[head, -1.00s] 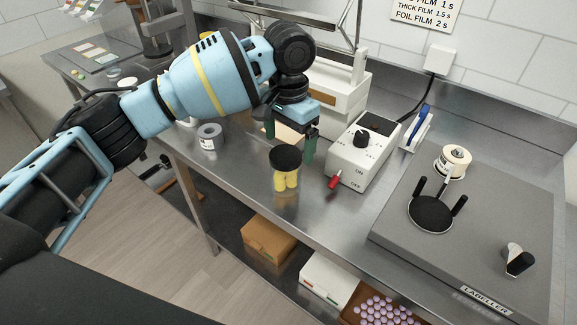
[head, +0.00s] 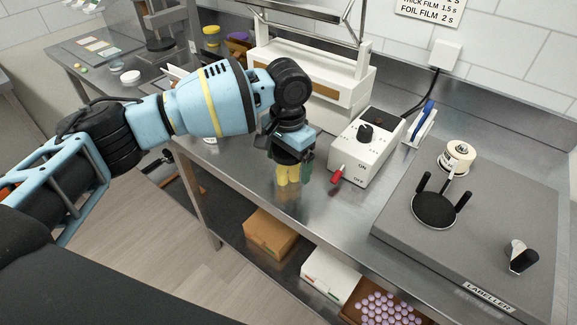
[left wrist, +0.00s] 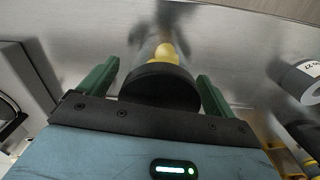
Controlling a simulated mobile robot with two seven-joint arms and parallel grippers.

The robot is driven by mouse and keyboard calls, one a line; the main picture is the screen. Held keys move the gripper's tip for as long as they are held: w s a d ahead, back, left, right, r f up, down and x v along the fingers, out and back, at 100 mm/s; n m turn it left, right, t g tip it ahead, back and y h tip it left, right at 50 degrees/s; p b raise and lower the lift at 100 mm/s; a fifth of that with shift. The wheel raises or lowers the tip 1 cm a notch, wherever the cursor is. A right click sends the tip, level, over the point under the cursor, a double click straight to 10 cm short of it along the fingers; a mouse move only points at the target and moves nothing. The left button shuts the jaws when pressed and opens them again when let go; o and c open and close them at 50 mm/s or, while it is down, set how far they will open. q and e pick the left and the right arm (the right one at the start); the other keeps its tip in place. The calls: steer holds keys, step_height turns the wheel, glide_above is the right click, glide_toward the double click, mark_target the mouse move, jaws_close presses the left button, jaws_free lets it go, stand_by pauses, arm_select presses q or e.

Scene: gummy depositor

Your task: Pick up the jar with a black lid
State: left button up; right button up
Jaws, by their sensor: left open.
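The jar with a black lid and yellow contents stands upright on the steel bench. In the head view its yellow lower part (head: 288,174) shows, and my left gripper (head: 294,166) hides its lid. In the left wrist view the black lid (left wrist: 160,86) is between the two green fingers of my left gripper (left wrist: 158,82). The fingers are open, one on each side of the lid, with a gap visible on both sides. My right gripper is not in view.
A white control box (head: 366,148) with a red lever (head: 338,174) stands close to the right of the jar. A sealer (head: 318,85) is behind. The grey labeller (head: 480,230) fills the right side. The bench's front edge is near the jar.

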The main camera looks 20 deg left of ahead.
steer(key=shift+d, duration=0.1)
arm_select(q)
steer(key=c, duration=1.1)
steer(key=shift+r, duration=0.2)
steer(key=shift+r, duration=1.45)
steer(key=shift+s+r, duration=0.15)
steer(key=shift+r, duration=0.1)
steer(key=s+d+r+p, duration=0.1)
steer(key=s+d, duration=0.3)
steer(key=s, duration=1.1)
steer(key=shift+d+r+p, duration=0.15)
steer(key=shift+d+p, duration=0.2)
steer(key=shift+p, duration=0.4)
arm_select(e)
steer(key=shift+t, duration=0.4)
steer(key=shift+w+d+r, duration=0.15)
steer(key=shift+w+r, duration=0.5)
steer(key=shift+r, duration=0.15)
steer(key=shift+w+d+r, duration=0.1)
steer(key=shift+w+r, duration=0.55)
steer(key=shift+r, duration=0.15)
